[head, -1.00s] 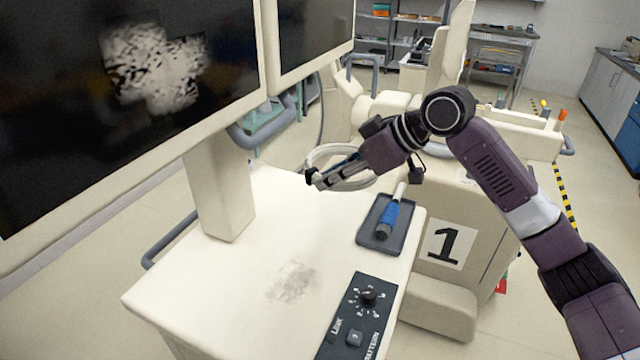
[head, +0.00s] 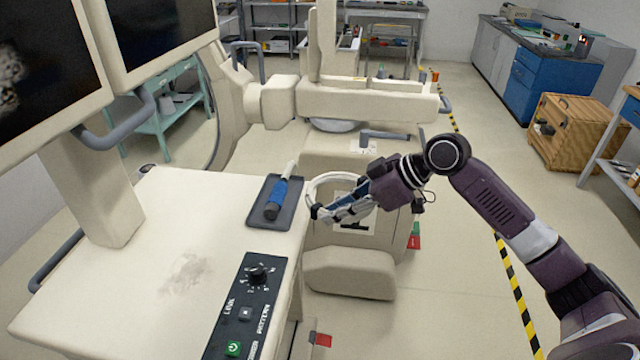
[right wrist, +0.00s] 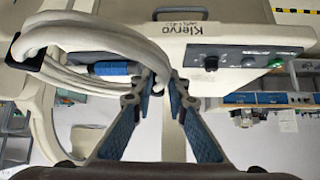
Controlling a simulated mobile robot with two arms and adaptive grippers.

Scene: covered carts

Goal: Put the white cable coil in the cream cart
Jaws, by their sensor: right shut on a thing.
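The white cable coil (head: 323,178) is a ring of thick pale cable. My right gripper (head: 322,212) is shut on it, holding it near the right edge of the cream monitor unit's top (head: 150,260). The coil (right wrist: 95,36) fills the upper left of the right wrist view, with the fingers (right wrist: 160,88) at its right end. A second cream machine (head: 350,275) stands behind and right of that top. I cannot tell which of these cream bodies is the cream cart, and no open compartment shows clearly. My left gripper is out of view.
A dark tray (head: 277,203) with a blue-handled tool lies on the top, and a black control panel (head: 248,305) is at its right front. Monitors (head: 150,40) hang at upper left. A wooden crate (head: 578,135) stands at the right. The floor between is clear.

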